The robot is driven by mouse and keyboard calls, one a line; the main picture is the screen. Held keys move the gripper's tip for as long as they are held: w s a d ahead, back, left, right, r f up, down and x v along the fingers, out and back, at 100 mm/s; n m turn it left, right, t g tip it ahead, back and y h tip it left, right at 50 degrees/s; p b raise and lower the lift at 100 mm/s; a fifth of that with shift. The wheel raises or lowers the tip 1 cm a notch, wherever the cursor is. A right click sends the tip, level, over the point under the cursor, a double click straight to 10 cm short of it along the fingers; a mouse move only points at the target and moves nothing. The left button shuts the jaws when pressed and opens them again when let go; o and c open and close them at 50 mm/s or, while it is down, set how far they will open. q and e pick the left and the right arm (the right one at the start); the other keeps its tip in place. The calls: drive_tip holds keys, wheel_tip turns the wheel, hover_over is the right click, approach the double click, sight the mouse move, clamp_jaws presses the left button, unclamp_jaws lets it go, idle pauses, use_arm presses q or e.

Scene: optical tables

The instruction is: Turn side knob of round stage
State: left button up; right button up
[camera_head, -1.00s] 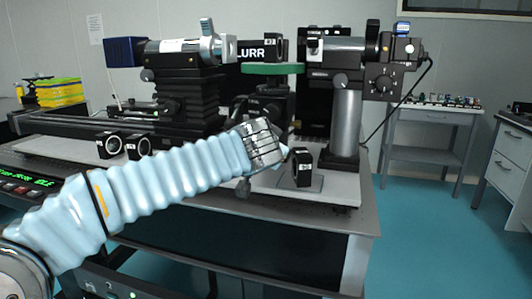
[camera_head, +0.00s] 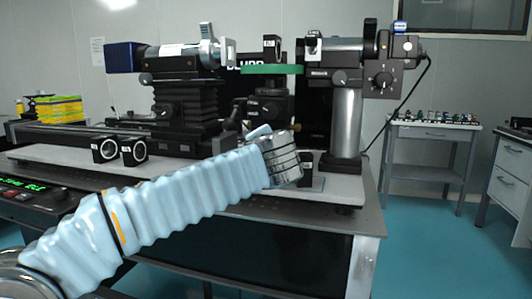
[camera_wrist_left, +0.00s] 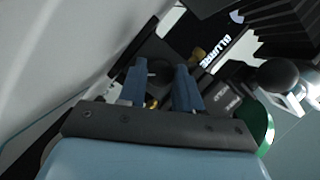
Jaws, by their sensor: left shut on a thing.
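The round stage is a black stacked mount (camera_head: 268,107) below a green disc (camera_head: 272,69), at the middle of the table in the head view. The green disc also shows at the right in the left wrist view (camera_wrist_left: 262,125). My left gripper (camera_head: 257,132) is in front of the stage's lower part, with blue fingers tilted up and left. In the left wrist view my left gripper (camera_wrist_left: 161,88) has its two blue fingers on either side of a dark round side knob (camera_wrist_left: 157,77) and is shut on it. The knob is hidden in the head view. My right gripper is not seen.
Two small black ring mounts (camera_head: 118,150) sit near the table's front left. Another small mount (camera_head: 306,167) is partly hidden behind my left wrist.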

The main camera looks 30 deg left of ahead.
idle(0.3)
use_arm(q)
drive_tip(key=o, duration=1)
drive_tip(key=shift+o, duration=0.2)
drive_tip(key=shift+r, duration=0.1)
